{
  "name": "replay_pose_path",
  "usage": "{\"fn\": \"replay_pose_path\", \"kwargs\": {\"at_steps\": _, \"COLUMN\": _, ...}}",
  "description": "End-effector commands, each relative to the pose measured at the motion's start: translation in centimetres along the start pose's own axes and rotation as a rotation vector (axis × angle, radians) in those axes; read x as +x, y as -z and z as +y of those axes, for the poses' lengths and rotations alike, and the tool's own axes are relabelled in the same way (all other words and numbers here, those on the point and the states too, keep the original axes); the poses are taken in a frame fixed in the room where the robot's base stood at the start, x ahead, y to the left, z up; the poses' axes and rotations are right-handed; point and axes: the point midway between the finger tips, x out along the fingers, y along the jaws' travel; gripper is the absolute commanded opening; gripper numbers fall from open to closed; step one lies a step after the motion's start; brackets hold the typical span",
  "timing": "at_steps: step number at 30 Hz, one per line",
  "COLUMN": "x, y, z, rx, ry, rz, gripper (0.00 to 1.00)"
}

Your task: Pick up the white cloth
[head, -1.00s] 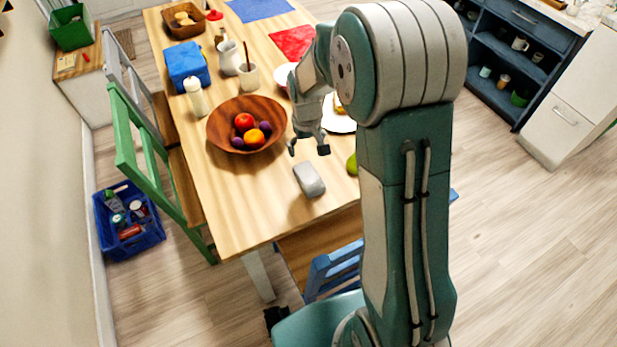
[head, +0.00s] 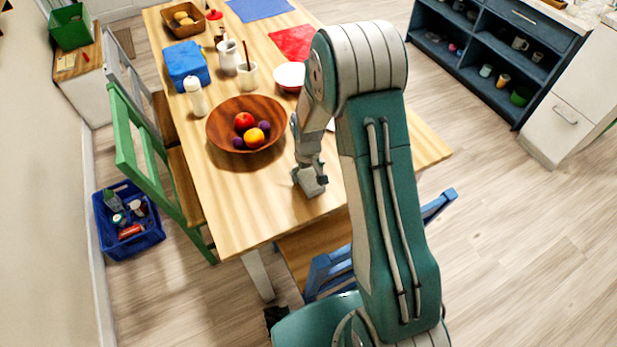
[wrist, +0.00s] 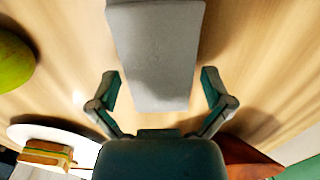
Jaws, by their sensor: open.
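The white cloth (wrist: 155,60) looks like a light grey folded block lying on the wooden table. In the wrist view it lies at the top middle, and its near end reaches between the fingers of my gripper (wrist: 160,95). The fingers are open, one on each side of it, with a gap on both sides. In the head view my gripper (head: 310,180) is low over the near part of the table, and the cloth (head: 311,186) is mostly hidden by it. I cannot tell whether the fingers touch the table.
A wooden bowl (head: 217,128) with fruit stands just left of my gripper. In the wrist view a green fruit (wrist: 14,62) and a white plate (wrist: 70,140) with a sandwich (wrist: 45,153) are at the left. A blue chair (head: 330,270) stands at the near edge.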

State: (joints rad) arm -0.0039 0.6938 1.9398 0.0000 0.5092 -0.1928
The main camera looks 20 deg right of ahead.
Motion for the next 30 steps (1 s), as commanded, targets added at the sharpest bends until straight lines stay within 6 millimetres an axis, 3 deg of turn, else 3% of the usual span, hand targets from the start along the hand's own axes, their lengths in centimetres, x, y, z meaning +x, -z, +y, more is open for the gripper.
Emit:
{"fn": "replay_pose_path", "kwargs": {"at_steps": 7, "x": 0.3, "y": 0.1, "z": 0.0, "rx": 0.000, "ry": 0.000, "rz": 0.002, "gripper": 1.00}}
{"fn": "replay_pose_path", "kwargs": {"at_steps": 8, "x": 0.3, "y": 0.1, "z": 0.0, "rx": 0.000, "ry": 0.000, "rz": 0.002, "gripper": 0.96}}
{"fn": "replay_pose_path", "kwargs": {"at_steps": 12, "x": 0.3, "y": 0.1, "z": 0.0, "rx": 0.000, "ry": 0.000, "rz": 0.002, "gripper": 0.35}}
{"fn": "replay_pose_path", "kwargs": {"at_steps": 16, "x": 0.3, "y": 0.1, "z": 0.0, "rx": 0.000, "ry": 0.000, "rz": 0.001, "gripper": 0.35}}
{"fn": "replay_pose_path", "kwargs": {"at_steps": 17, "x": 0.3, "y": 0.1, "z": 0.0, "rx": 0.000, "ry": 0.000, "rz": 0.001, "gripper": 0.27}}
{"fn": "replay_pose_path", "kwargs": {"at_steps": 23, "x": 0.2, "y": 0.0, "z": 0.0, "rx": 0.000, "ry": 0.000, "rz": 0.001, "gripper": 0.27}}
{"fn": "replay_pose_path", "kwargs": {"at_steps": 30, "x": -1.8, "y": 0.1, "z": 0.0, "rx": 0.000, "ry": -0.001, "rz": 0.005, "gripper": 0.27}}
